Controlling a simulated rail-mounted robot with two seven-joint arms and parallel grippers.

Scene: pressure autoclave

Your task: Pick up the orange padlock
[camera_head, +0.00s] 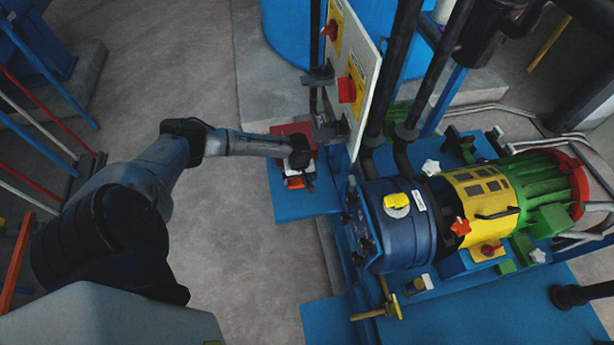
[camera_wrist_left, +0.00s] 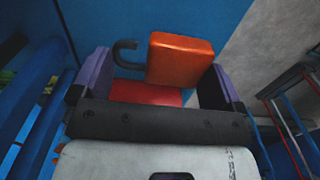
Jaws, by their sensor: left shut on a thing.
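The orange padlock (camera_wrist_left: 180,58) with its dark hooked shackle lies between the two purple-sided fingers of my left gripper (camera_wrist_left: 160,80) in the left wrist view. Its body is by the right finger and its shackle points to the left finger. In the head view the padlock (camera_head: 295,183) shows as a small orange patch at the tip of my left gripper (camera_head: 302,168). The fingers are shut on it. A red surface (camera_wrist_left: 145,93) shows just beneath; I cannot tell whether the padlock touches it. My right gripper is not in view.
A blue platform (camera_head: 290,205) lies under the gripper. A white control panel (camera_head: 352,75) with red knobs stands just to its right. A blue, yellow and green motor unit (camera_head: 480,205) and dark pipes fill the right. Open grey floor (camera_head: 235,255) lies to the left.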

